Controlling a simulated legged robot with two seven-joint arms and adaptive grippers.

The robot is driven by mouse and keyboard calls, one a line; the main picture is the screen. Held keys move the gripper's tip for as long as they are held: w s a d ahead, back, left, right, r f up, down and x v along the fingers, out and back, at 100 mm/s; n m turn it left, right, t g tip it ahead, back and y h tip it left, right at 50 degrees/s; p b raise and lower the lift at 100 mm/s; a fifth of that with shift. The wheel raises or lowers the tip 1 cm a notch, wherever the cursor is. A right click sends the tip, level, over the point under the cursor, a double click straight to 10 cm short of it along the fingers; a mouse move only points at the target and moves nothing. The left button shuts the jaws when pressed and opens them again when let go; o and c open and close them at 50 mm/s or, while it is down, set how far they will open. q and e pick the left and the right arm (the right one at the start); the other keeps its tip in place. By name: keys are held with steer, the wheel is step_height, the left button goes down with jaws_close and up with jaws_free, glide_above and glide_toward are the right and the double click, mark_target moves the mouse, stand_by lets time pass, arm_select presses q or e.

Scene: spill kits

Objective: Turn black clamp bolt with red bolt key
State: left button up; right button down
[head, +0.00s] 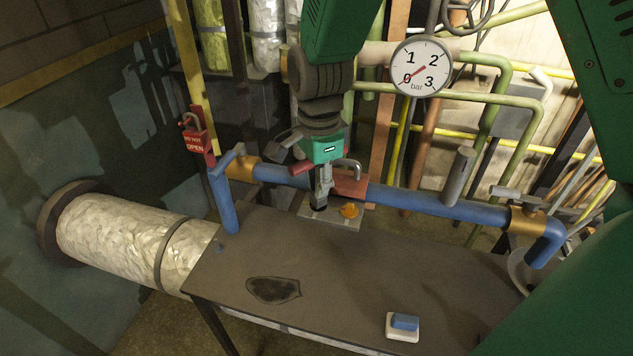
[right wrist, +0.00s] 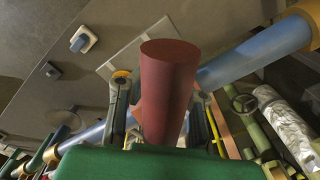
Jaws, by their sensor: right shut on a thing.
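My right gripper (head: 320,195) comes down from the top centre in the head view, at the blue pipe (head: 420,202). It is shut on the red bolt key, whose thick red cylinder (right wrist: 168,85) stands between the fingers in the right wrist view. A short red piece (head: 302,167), which looks like the key, shows beside the gripper in the head view. A red clamp block (head: 351,187) sits around the pipe just right of the fingers. I cannot make out the black clamp bolt; the gripper and key seem to cover that spot. My left gripper is not in view.
A grey plate (head: 325,214) with an orange knob (head: 349,210) lies by the clamp. The dark table (head: 340,265) bears a dark patch (head: 273,290) and a blue-and-white block (head: 404,325). The table's middle is clear.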

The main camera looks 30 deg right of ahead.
steer(key=shift+n, duration=0.8)
steer(key=shift+n, duration=0.6)
steer(key=shift+w+n, duration=0.1)
steer(key=shift+n, duration=1.6)
steer(key=shift+n, duration=0.5)
